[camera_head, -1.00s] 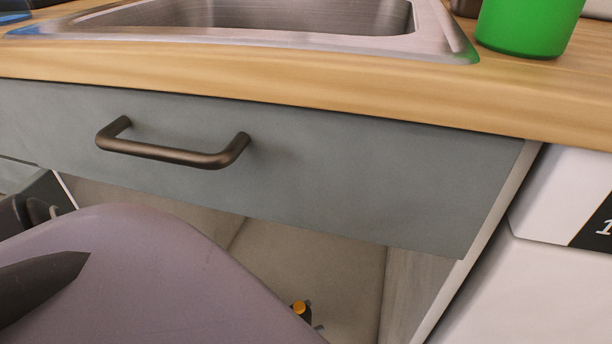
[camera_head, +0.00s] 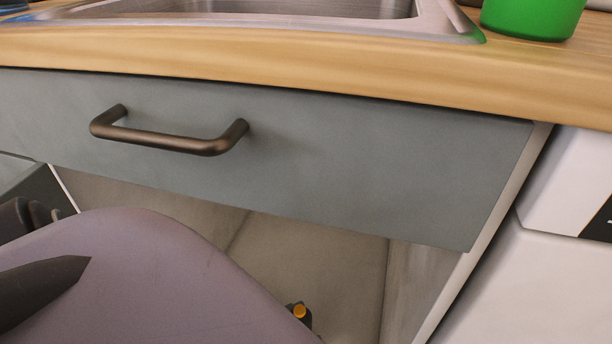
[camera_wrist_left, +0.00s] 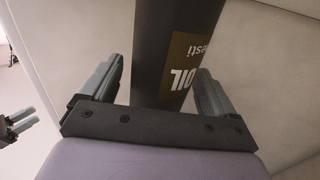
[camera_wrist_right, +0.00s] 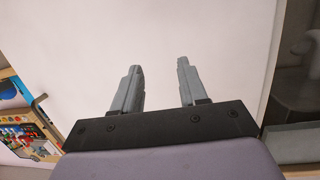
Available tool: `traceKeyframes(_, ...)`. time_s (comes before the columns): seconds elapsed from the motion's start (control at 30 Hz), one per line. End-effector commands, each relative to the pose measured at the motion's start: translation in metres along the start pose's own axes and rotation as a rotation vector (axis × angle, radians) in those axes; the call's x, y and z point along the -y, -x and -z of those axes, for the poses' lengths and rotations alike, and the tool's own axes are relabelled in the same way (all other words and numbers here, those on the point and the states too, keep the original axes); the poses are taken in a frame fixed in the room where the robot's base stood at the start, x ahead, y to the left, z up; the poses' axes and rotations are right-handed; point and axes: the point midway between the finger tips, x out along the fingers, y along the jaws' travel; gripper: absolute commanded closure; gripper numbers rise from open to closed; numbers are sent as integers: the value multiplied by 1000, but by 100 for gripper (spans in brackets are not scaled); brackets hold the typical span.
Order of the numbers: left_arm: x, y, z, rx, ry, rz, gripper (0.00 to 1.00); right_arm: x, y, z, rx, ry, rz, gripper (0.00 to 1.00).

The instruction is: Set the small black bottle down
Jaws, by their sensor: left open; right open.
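The small black bottle (camera_wrist_left: 178,40), with a brown label reading OIL, stands between the two fingers of my left gripper (camera_wrist_left: 161,75) in the left wrist view. The fingers are open, one on each side of it. Its label is upside down in that view, and the gripper bar hides one end. In the head view only a small orange top (camera_head: 299,311) with dark parts around it shows, low in the opening under the drawer front. I cannot tell whether its base rests on a surface. My right gripper (camera_wrist_right: 157,85) is open and empty before a pale surface.
A grey drawer front (camera_head: 330,165) with a dark handle (camera_head: 170,140) hangs above the opening. Above it are a wooden counter (camera_head: 300,70), a steel sink (camera_head: 450,25) and a green container (camera_head: 530,15). A white appliance (camera_head: 540,270) stands at the right.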

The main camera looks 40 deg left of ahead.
Motion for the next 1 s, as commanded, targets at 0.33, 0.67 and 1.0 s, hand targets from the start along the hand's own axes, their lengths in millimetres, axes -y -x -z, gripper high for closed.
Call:
traceKeyframes(0.33, 0, 74, 0, 3, -1, 0, 11, 1, -3, -6, 23, -15, 6, 57)
traceKeyframes(0.67, 0, 106, 0, -1, -1, -1, 11, 0, -3, -3, 12, -8, 2, 57)
traceKeyframes(1.0, 0, 106, 0, -1, -1, -1, 11, 0, -1, 2, -1, -8, 2, 57)
